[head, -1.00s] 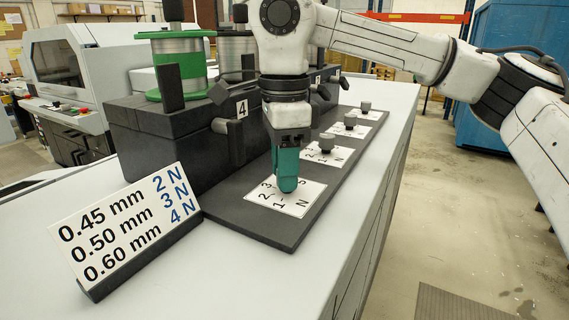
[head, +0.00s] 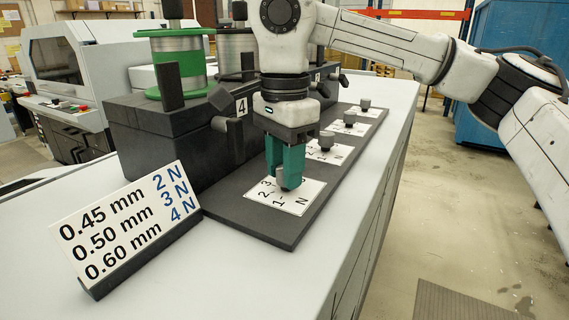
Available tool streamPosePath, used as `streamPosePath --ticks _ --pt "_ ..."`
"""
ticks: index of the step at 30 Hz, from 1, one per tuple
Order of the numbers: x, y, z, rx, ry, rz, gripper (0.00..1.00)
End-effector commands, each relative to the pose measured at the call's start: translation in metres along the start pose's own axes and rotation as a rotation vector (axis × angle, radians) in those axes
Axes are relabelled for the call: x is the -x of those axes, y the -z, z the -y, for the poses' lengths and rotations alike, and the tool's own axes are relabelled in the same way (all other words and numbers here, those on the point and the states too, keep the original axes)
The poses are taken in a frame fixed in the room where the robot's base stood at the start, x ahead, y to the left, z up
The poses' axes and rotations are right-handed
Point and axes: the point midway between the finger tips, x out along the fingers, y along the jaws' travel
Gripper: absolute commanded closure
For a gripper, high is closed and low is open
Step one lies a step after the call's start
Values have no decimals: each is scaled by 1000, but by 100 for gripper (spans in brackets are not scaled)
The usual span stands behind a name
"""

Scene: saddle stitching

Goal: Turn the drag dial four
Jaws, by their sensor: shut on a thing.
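My gripper (head: 285,185), with teal fingers, points down over the nearest dial plate. Its two fingers are shut on the knob of drag dial four (head: 283,185), which is mostly hidden between them. The white scale plate (head: 295,200) under the knob shows 1, 2, 3 and N; part of the scale is hidden, and I cannot read the pointer's setting. The station's label "4" (head: 242,106) is on the dark block behind. A sign (head: 125,225) lists 0.45 mm 2 N, 0.50 mm 3 N and 0.60 mm 4 N.
Other dial knobs (head: 326,141) stand in a row behind on the dark base strip (head: 270,232). A green-flanged spool (head: 180,62) sits on the dark block (head: 150,130) at left. The white bench top (head: 235,275) is clear in front and at right.

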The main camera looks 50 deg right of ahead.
Motion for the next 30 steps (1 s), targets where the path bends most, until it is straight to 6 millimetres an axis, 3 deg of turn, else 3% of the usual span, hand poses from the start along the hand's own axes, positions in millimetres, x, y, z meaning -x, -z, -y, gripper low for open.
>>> streamPosePath --ticks 5,6,14,23,30 --pt "1 0 1 -2 5 3 96" --pt "1 0 1 -2 5 3 64" --pt "1 0 0 -2 2 1 40" --pt "4 0 0 -2 1 0 40" --pt "38 0 1 -3 4 -1 40"
